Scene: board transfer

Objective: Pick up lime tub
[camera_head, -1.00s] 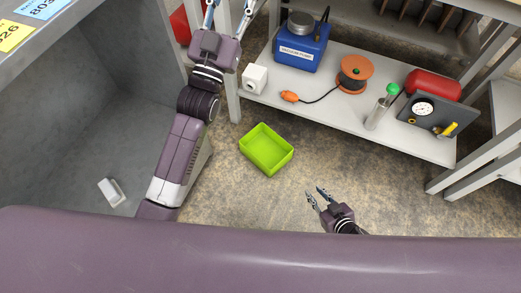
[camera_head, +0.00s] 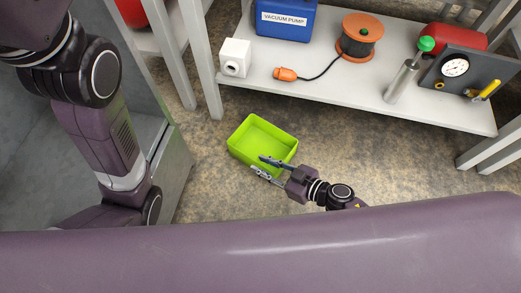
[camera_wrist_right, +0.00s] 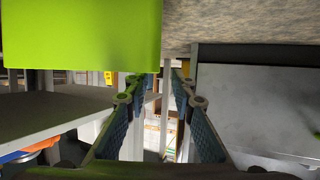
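The lime tub (camera_head: 240,157) is an open, empty, bright green rectangular box on the floor in front of the shelf unit. In the right wrist view its green side (camera_wrist_right: 80,35) fills the upper left. My right gripper (camera_head: 262,166) is at the tub's near right side with its two fingers apart. One finger overlaps the tub's near rim and the other lies just outside it. In the right wrist view the open fingers (camera_wrist_right: 157,88) have tips close to the tub's edge; contact is unclear. My left arm is at the left, its gripper out of view.
A white shelf (camera_head: 340,87) stands behind the tub with a blue vacuum pump (camera_head: 285,18), a white box (camera_head: 235,58), an orange cable reel (camera_head: 360,37) and a gauge panel (camera_head: 462,72). A grey cabinet (camera_head: 177,180) is at left. Floor right of the tub is clear.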

